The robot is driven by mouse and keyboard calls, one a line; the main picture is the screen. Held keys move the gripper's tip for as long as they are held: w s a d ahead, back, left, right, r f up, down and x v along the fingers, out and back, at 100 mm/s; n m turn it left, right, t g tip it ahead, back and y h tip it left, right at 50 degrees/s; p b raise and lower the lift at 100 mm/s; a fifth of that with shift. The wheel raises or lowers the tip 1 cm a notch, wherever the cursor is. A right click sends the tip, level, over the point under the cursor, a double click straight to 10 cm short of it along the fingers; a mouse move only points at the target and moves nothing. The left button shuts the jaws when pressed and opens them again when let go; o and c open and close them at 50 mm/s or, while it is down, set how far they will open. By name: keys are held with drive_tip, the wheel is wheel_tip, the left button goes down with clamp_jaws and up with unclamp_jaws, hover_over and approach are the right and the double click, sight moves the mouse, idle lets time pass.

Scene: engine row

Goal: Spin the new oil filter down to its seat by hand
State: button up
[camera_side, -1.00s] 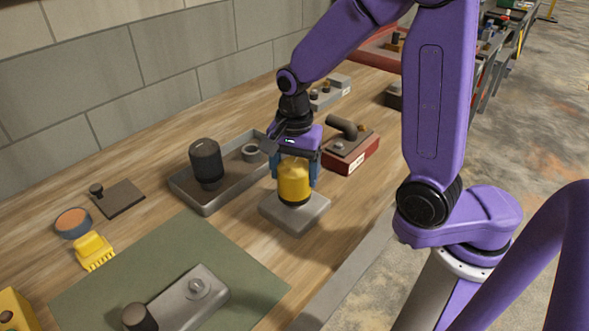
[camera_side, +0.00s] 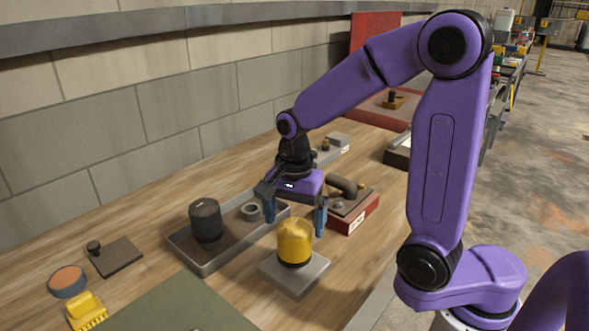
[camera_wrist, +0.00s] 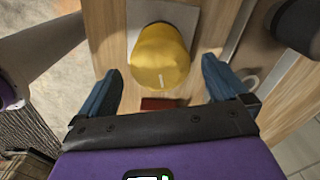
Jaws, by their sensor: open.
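The yellow oil filter (camera_side: 295,244) stands upright on a grey block (camera_side: 312,273) on the wooden bench, with a dark band at its base. The wrist view shows its domed top (camera_wrist: 160,57) with a short pale mark. My gripper (camera_side: 296,228) is open, its blue fingers spread to either side around the height of the filter's top. In the wrist view the open fingers (camera_wrist: 161,70) have visible gaps to the filter on both sides. The seam between filter and block is too small to judge.
A grey tray (camera_side: 208,267) with a black canister (camera_side: 205,220) and a grey ring (camera_side: 251,211) lies left of the filter. A red-based part (camera_side: 353,212) stands close behind at right. A yellow brush-like piece (camera_side: 87,310) and a dark plate (camera_side: 116,257) lie at left.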

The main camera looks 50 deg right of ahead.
wheel_tip(320, 180, up, 14)
drive_tip(key=s+d+f+n, duration=0.2)
drive_tip(key=s+f+n, duration=0.4)
drive_tip(key=s+n, duration=0.3)
drive_tip(key=s+d+f+n, duration=0.2)
drive_tip(key=s+f+n, duration=0.5)
drive_tip(key=n, duration=1.1)
drive_tip(key=s, duration=0.2)
drive_tip(key=shift+s+d, duration=0.3)
drive_tip(key=shift+d, duration=0.05)
